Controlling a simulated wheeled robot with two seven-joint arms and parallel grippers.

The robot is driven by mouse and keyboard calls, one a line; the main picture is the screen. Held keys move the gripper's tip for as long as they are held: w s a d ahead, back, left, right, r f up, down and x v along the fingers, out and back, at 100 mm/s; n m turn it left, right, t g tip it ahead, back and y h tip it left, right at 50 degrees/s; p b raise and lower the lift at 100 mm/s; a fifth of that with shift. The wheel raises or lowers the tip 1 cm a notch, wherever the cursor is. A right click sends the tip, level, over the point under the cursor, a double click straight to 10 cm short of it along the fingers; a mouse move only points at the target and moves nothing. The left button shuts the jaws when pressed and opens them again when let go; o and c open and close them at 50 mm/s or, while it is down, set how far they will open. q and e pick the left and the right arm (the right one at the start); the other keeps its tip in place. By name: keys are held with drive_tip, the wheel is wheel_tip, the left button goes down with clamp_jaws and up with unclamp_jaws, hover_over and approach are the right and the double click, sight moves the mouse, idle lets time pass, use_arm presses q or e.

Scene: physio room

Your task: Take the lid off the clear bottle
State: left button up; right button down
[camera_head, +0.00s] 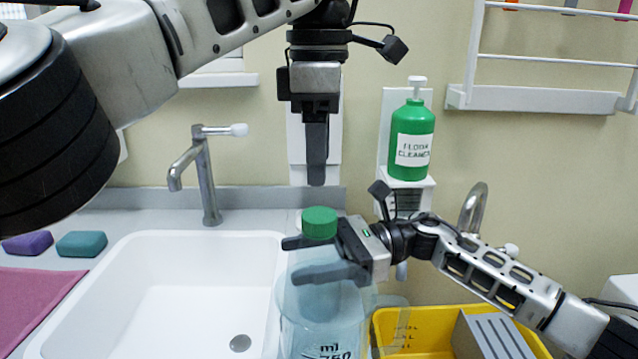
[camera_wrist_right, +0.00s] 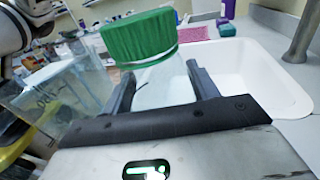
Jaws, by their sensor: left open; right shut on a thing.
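My right gripper (camera_head: 290,259) comes from the right and is shut on the bottle's neck just below the lid. In the right wrist view the green lid (camera_wrist_right: 138,38) sits on the bottle neck (camera_wrist_right: 165,85) between the fingers. My left gripper (camera_head: 316,178) points straight down above the lid, open and empty, with a small gap between its fingertips and the lid. Its fingers overlap edge-on in the head view.
A white sink (camera_head: 170,290) with a tap (camera_head: 205,180) lies left. A yellow tub (camera_head: 400,350) stands right, with a clear, marked container partly hidden near it. A green floor cleaner bottle (camera_head: 411,135) is on the wall behind. Purple and teal sponges (camera_head: 82,244) lie at far left.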

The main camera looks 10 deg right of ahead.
sight(319, 214)
use_arm(q)
drive_tip(key=m, duration=1.5)
drive_tip(key=shift+m, duration=0.3)
drive_tip(key=m, duration=0.5)
drive_tip(key=shift+f+m, duration=0.35)
drive_tip(key=shift+m, duration=0.05)
wheel_tip(319, 214, down, 7)
drive_tip(key=shift+f, duration=0.15)
